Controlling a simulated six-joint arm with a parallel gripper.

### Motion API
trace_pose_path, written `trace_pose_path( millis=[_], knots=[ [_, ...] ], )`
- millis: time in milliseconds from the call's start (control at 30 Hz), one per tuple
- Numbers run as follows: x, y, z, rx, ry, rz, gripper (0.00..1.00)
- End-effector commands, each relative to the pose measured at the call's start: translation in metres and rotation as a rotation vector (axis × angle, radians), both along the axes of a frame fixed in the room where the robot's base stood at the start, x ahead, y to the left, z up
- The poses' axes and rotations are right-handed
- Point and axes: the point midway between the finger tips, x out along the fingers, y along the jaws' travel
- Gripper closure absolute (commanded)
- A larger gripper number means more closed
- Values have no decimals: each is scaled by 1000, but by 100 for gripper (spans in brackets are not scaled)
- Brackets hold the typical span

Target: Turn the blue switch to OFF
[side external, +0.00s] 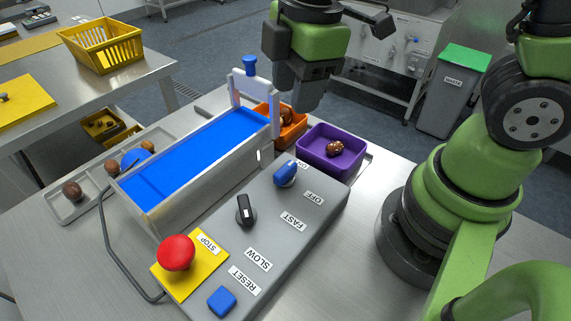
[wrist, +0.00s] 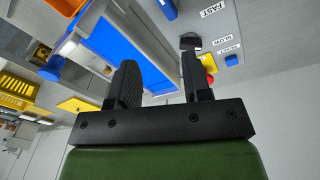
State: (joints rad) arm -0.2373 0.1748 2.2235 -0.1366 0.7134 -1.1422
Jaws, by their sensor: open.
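The blue switch (side external: 286,174) is a knob at the far end of the grey control box (side external: 322,212). Its long axis runs toward the upper right, near a partly hidden label that seems to read ON. The OFF label (side external: 314,198) lies to its lower right. My gripper (side external: 303,98) is open and empty, pointing down above and behind the box, apart from the switch. In the wrist view, my gripper's fingers (wrist: 160,82) are spread, and part of the blue switch (wrist: 168,9) shows at the top edge.
A conveyor with a blue belt (side external: 195,150) runs beside the box. An orange tray (side external: 292,132) and a purple tray (side external: 345,160) hold dates behind it. The box also carries a black selector (side external: 245,210), a red stop button (side external: 176,252) and a blue reset button (side external: 222,301).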

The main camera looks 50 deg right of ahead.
Motion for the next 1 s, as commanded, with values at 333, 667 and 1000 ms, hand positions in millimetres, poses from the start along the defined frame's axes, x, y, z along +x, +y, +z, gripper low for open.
trace_pose_path(
  millis=[333,667,1000],
  knots=[
    [8,13,-54,-82,109,414,55],
    [7,13,-107,-82,113,413,55],
    [8,13,-145,-83,107,411,55]
  ],
)
